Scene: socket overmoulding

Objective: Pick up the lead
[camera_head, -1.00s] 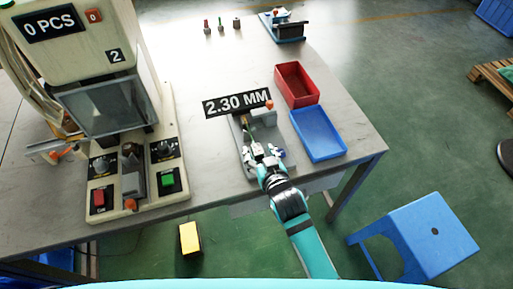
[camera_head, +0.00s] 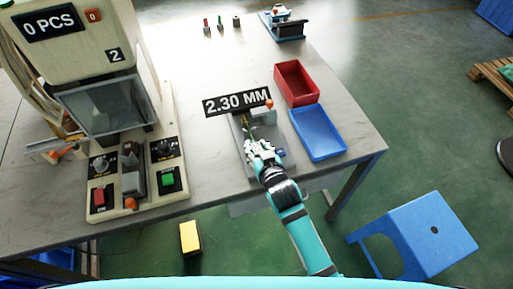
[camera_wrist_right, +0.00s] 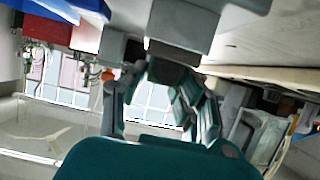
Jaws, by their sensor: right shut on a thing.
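The lead (camera_head: 246,124) shows only as a thin, greenish piece at the grey fixture (camera_head: 238,160) under the "2.30 MM" sign. My right gripper (camera_head: 251,145) is over the fixture, shut on the lead at its near end; the fingers hide most of it. In the right wrist view my gripper (camera_wrist_right: 158,75) has its fingers around a small dark end, just below a grey block (camera_wrist_right: 183,22). I cannot tell whether the lead touches the fixture. My left gripper is not in view.
A red bin (camera_head: 296,84) and a blue bin (camera_head: 318,134) stand right of the fixture. A press machine (camera_head: 105,85) with red and green buttons stands at left. Small parts (camera_head: 221,22) and a blue device (camera_head: 287,27) stand at the back. The table (camera_head: 215,70) between is clear.

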